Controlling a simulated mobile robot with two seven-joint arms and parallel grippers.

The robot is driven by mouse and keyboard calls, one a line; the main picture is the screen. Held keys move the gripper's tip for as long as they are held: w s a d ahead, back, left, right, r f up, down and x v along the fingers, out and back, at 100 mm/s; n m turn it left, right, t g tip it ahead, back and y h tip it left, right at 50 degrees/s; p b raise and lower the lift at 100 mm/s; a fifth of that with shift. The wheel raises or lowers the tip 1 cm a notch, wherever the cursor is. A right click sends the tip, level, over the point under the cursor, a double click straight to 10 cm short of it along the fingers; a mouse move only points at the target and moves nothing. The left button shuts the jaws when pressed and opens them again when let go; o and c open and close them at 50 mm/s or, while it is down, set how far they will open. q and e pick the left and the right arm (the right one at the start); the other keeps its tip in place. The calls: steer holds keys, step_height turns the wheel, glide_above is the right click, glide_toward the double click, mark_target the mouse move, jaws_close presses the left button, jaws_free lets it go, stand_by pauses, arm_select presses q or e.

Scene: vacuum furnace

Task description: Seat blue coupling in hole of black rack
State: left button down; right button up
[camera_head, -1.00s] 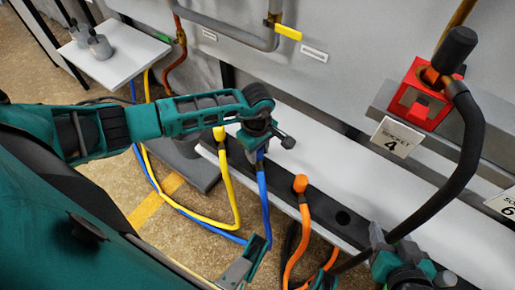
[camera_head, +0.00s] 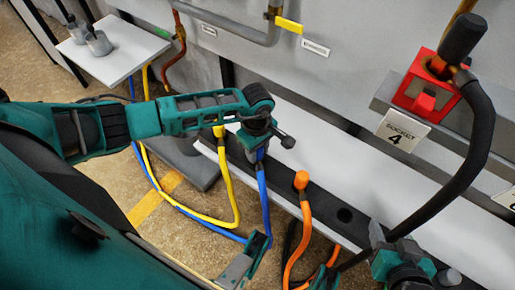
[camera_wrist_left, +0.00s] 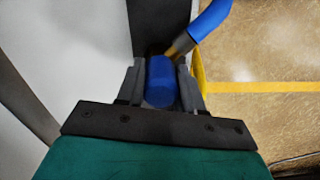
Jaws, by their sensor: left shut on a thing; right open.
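The blue coupling (camera_wrist_left: 160,82) is between the two fingers of my left gripper (camera_wrist_left: 161,88), which is shut on it. Its blue cable (camera_wrist_left: 208,22) leaves past a brass-coloured end toward the upper right. In the head view my left gripper (camera_head: 260,145) is at the black rack (camera_head: 325,199), between the yellow and orange couplings, and largely covers the blue coupling. Whether the coupling sits in a hole is hidden. An empty round hole (camera_head: 345,215) shows right of the orange coupling. My right gripper (camera_head: 402,262) is open at the lower right, partly cut off.
The yellow coupling (camera_head: 219,131) and orange coupling (camera_head: 301,180) stand at the rack with hanging cables. A red socket (camera_head: 424,92) labelled 4 holds a black plug (camera_head: 462,36), whose thick cable loops down near my right gripper. Grey cups (camera_head: 98,43) stand on a white table (camera_head: 120,57).

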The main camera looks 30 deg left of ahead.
arm_select(q)
steer(key=shift+f, duration=0.15)
steer(key=c, duration=0.6)
jaws_free()
steer(key=shift+c, duration=0.2)
step_height(320, 180, up, 12)
steer(key=p, duration=0.3)
steer(key=shift+r, duration=0.45)
